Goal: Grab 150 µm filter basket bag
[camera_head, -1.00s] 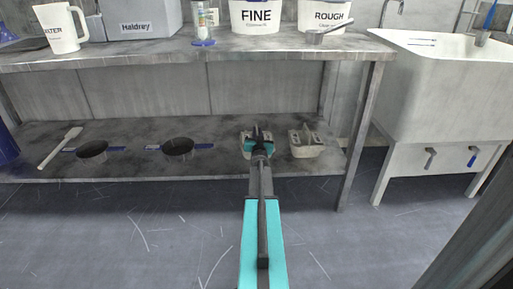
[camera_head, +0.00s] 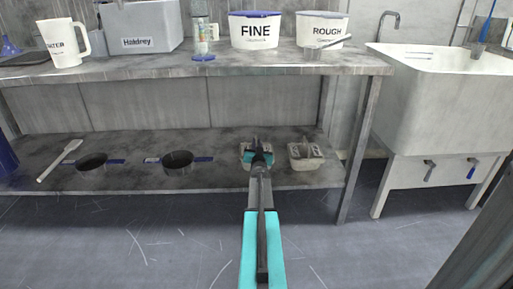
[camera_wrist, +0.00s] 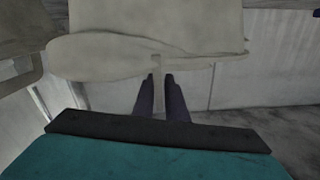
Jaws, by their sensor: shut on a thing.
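Two off-white filter basket bags are at the right end of the lower shelf in the head view. My gripper (camera_head: 257,150) is at the left bag (camera_head: 247,160) and partly covers it. In the wrist view my gripper (camera_wrist: 160,82) is shut on a narrow pale strip of this bag (camera_wrist: 150,30), whose broad body fills the upper middle. The right bag (camera_head: 305,155) stands close beside it with a gap between. I cannot read a 150 µm mark on either bag, nor tell whether the held one touches the shelf.
Two dark pans (camera_head: 178,165) (camera_head: 92,163) and a pale paddle (camera_head: 58,160) lie left on the lower shelf (camera_head: 225,140). A table leg (camera_head: 359,150) and a sink (camera_head: 432,105) stand right. Floor in front is clear.

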